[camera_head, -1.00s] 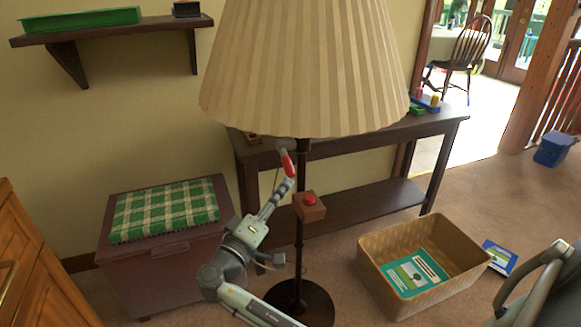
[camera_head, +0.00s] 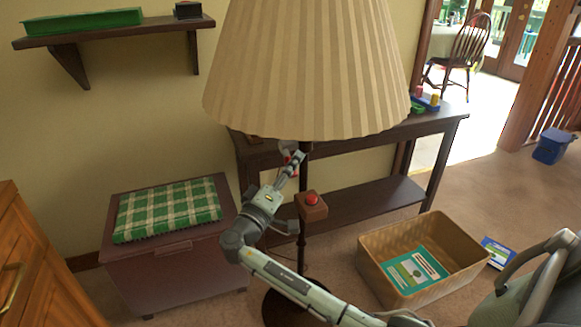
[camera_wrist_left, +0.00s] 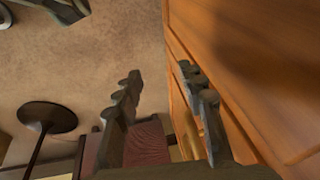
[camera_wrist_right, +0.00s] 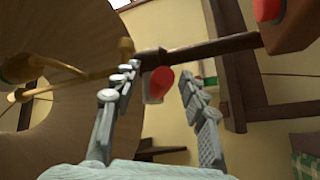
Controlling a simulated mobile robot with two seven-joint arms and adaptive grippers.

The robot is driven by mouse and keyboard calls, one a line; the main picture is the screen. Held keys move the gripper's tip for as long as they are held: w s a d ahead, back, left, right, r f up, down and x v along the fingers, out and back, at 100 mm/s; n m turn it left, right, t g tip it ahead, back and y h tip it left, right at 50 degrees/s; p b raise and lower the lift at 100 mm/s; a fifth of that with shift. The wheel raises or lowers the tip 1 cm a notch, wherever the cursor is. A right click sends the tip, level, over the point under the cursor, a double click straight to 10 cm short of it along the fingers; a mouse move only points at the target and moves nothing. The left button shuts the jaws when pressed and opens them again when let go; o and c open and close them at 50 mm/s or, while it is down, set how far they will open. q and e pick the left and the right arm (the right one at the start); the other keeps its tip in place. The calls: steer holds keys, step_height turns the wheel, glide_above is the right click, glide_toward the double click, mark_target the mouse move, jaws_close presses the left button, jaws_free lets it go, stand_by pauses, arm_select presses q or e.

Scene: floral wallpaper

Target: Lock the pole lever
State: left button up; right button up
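The floor lamp's dark pole (camera_head: 303,230) stands upright under a pleated shade (camera_head: 305,70). The red pole lever (camera_wrist_right: 158,83) shows in the right wrist view, attached to the pole by a pale piece. In the head view it is mostly hidden behind my right gripper (camera_head: 294,162). My right gripper is open, with its fingers on either side of the lever in the right wrist view (camera_wrist_right: 155,74). I cannot tell whether they touch it. My left gripper (camera_wrist_left: 160,82) is open and empty beside the wooden cabinet (camera_wrist_left: 240,70), outside the head view.
A brown box with a red button (camera_head: 312,206) sits on the pole just below the lever. A dark console table (camera_head: 380,132) stands behind the lamp. A chest with a checked cloth (camera_head: 170,270) stands left, and a woven basket (camera_head: 455,275) on the right floor.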

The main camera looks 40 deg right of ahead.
jaws_close()
steer(key=shift+f, duration=0.1)
stand_by(0.3)
